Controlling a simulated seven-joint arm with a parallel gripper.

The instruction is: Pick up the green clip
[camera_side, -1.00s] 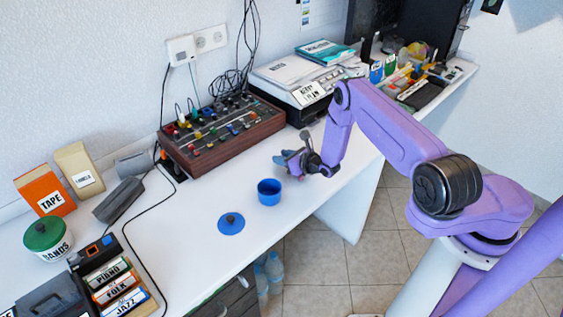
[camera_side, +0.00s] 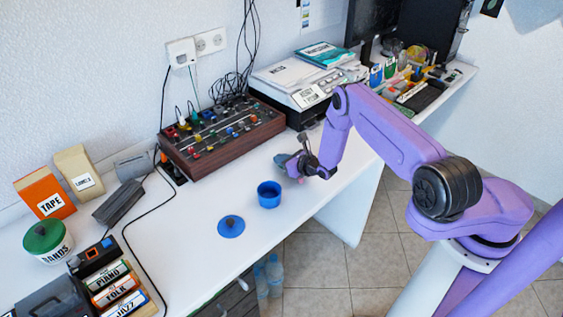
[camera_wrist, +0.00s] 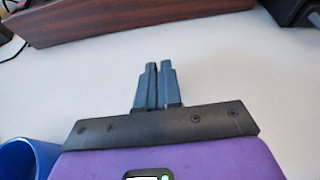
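I cannot pick out a green clip for certain in either view. My gripper (camera_side: 289,162) is above the white desk, to the right of the dark wood-sided mixer and just above and right of the blue cup (camera_side: 269,194). In the wrist view, the two dark fingers of my gripper (camera_wrist: 160,68) lie nearly together with only a thin gap. Nothing shows between them. The blue cup also shows at the lower left of the wrist view (camera_wrist: 28,160), beside my gripper.
The mixer (camera_side: 225,145) stands at the back with cables. A blue lid (camera_side: 231,226) lies before the cup. A green-lidded jar (camera_side: 48,243), orange box (camera_side: 45,193) and cassettes (camera_side: 118,289) are left; a printer (camera_side: 300,86) is at the back right. The desk's middle is clear.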

